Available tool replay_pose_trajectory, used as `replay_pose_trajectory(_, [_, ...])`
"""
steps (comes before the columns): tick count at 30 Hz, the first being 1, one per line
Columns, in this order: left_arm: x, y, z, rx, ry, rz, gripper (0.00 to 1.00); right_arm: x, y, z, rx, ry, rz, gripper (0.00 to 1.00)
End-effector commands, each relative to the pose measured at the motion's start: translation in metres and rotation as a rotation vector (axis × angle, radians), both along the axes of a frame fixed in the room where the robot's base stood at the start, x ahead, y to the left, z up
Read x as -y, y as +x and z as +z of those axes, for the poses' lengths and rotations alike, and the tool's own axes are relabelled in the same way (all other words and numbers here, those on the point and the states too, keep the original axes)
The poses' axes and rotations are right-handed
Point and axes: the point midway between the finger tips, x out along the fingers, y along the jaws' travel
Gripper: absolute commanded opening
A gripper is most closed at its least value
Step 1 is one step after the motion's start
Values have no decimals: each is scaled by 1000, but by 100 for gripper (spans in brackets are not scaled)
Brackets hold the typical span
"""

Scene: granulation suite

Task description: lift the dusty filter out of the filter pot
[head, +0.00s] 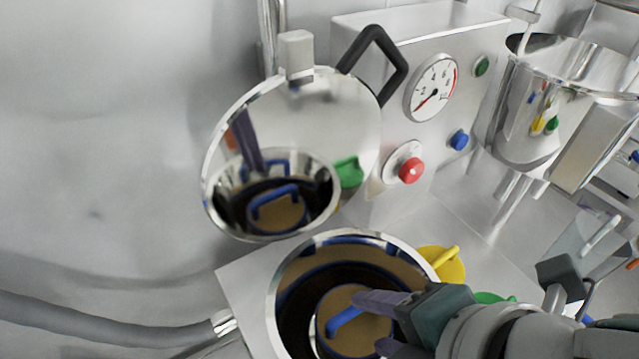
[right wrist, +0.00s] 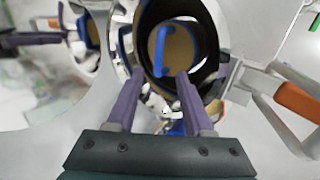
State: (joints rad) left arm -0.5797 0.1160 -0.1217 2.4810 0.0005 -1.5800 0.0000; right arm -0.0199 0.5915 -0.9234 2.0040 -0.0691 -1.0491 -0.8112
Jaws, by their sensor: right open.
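The filter pot (head: 402,248) stands open, with a shiny metal rim and a dark inside. The dusty filter (head: 352,338) sits in it, a tan disc with a blue handle (head: 346,320) on top. My right gripper (head: 368,322) reaches in from the right over the pot, its purple fingers apart at the handle and partly covering the filter. In the right wrist view the handle (right wrist: 162,50) stands beyond and between the open fingertips (right wrist: 160,75); I cannot tell whether they touch it. My left gripper is not in view.
The mirror-like lid (head: 320,105) is raised behind the pot and reflects the filter and gripper. A panel with a gauge (head: 433,88) and a red button (head: 410,170) stands behind right. Yellow (head: 440,265) and green (head: 490,297) parts lie right of the pot.

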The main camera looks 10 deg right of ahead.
Motion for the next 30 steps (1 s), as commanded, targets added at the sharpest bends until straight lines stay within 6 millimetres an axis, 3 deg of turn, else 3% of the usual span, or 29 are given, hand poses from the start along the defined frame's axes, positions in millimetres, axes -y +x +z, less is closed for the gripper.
replay_pose_trajectory(15, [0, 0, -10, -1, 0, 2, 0, -2, 35, -46, -2, 2, -2, 52])
replay_pose_trajectory(24, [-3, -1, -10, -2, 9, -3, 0, -3, 37, -50, -2, 2, -1, 52])
replay_pose_trajectory(30, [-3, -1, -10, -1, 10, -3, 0, -3, 37, -49, -2, 2, -1, 30])
